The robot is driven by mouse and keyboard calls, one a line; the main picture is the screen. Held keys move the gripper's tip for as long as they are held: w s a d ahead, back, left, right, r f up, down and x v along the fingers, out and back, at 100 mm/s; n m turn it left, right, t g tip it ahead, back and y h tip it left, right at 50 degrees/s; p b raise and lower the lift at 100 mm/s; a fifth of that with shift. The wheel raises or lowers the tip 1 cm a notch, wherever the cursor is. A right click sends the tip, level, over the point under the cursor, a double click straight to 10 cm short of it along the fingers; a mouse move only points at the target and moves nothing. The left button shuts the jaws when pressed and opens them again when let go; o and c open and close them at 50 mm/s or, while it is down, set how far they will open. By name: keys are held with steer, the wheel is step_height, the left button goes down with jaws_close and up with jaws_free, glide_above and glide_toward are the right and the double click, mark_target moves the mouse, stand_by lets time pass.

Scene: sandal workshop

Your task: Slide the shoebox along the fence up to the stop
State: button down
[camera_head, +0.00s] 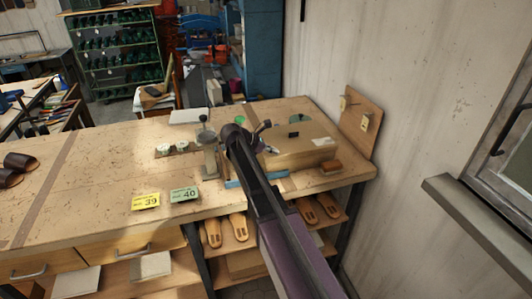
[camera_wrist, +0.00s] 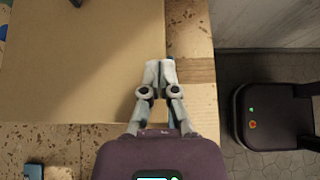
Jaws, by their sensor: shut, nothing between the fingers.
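My gripper (camera_head: 268,150) is shut and empty at the left part of the box. In the wrist view its fingertips (camera_wrist: 160,68) are over the box's near edge; contact cannot be told. I cannot clearly identify the stop.
An upright wooden board (camera_head: 362,122) stands at the bench's right end, near the wall. A grey metal device (camera_head: 208,155) and dials stand left of the box. Yellow (camera_head: 146,201) and green (camera_head: 184,194) cards lie left.

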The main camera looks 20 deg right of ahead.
mark_target(295, 153)
steer(key=d, duration=0.5)
steer(key=d+f+b, duration=0.1)
steer(key=d, duration=0.1)
steer(key=shift+w+d, duration=0.1)
steer(key=shift+d, duration=0.25)
steer(key=shift+a+f, duration=0.1)
steer(key=shift+f, duration=0.1)
steer(key=shift+b, duration=0.3)
steer(key=shift+s+a, duration=0.15)
steer(key=shift+s, duration=0.1)
